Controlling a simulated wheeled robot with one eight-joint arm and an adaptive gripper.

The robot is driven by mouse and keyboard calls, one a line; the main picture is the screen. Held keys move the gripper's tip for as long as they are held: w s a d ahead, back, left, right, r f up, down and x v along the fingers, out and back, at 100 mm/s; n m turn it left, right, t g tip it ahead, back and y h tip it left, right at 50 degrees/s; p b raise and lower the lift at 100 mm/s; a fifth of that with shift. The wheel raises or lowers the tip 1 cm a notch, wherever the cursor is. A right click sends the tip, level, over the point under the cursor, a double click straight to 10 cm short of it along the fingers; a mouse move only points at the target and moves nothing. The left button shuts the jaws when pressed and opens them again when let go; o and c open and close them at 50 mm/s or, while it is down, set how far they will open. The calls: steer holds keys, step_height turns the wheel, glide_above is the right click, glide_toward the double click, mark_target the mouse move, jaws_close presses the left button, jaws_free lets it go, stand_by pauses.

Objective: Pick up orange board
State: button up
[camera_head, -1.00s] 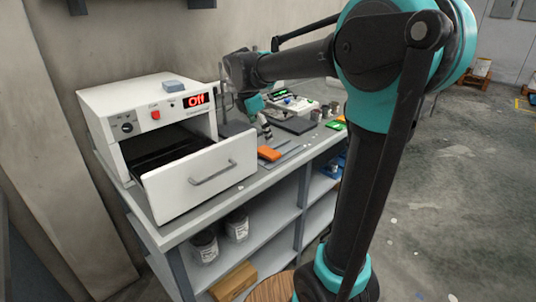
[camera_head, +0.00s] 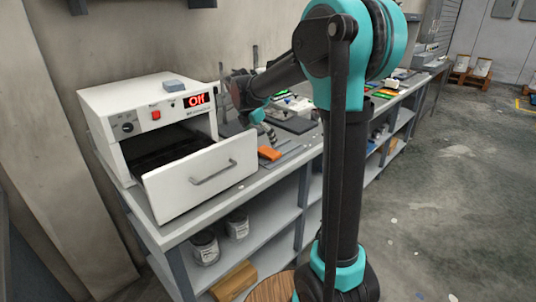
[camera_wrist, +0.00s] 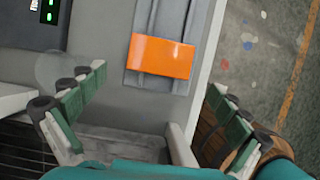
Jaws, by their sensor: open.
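The orange board (camera_head: 269,153) lies on the bench top just right of the open drawer in the head view. In the wrist view the orange board (camera_wrist: 161,56) shows as a flat orange rectangle lying across a grey grooved plate (camera_wrist: 172,15) near the bench edge. My gripper (camera_head: 266,135) is above the bench, close to the board. In the wrist view my gripper (camera_wrist: 157,80) is open and empty, its green-padded fingers wide apart. The board is ahead of and between the fingertips, apart from them.
A white oven (camera_head: 150,110) reading "Off" stands left with its drawer (camera_head: 200,178) pulled out beside the board. A dark device with green lights (camera_wrist: 35,20) is left of the board. Jars (camera_head: 204,247) stand on the shelf below. Open floor lies right of the bench.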

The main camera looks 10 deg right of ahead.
mark_target(268, 151)
steer(key=shift+x, duration=2.95)
steer(key=shift+d+r, duration=0.1)
steer(key=shift+c, duration=0.2)
steer(key=c, duration=1)
